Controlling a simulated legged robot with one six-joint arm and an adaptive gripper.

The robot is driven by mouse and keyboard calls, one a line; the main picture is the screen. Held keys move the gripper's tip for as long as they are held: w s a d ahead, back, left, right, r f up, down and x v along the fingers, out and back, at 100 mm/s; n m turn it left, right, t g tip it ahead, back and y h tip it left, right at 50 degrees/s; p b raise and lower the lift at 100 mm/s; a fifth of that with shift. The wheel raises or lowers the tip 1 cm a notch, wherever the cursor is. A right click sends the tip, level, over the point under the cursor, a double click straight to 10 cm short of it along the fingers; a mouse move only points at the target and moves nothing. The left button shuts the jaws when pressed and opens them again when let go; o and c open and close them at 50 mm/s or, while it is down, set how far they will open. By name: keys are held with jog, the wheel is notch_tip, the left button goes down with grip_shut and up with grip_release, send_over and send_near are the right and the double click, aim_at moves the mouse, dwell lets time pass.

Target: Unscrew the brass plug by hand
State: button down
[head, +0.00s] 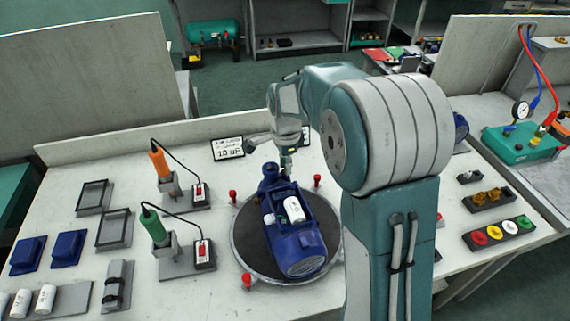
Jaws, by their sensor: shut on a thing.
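The gripper is small here and partly covered by my arm. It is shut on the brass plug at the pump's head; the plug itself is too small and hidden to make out.
Red knobs (247,281) stand around the turntable. Orange (160,162) and green (153,225) handled tools stand in holders at left, with cords. Empty trays (115,230) lie left. A holder with brass fittings (488,197) and a coloured-cap rack (497,233) are right.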

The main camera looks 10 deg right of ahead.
jog(key=shift+n, duration=0.3)
jog(key=shift+s+n, duration=0.1)
jog(key=shift+n, duration=1.4)
jog(key=shift+n, duration=1.4)
jog(key=shift+s+d+n, duration=0.1)
jog(key=shift+d+n, duration=0.05)
jog(key=shift+n, duration=1.25)
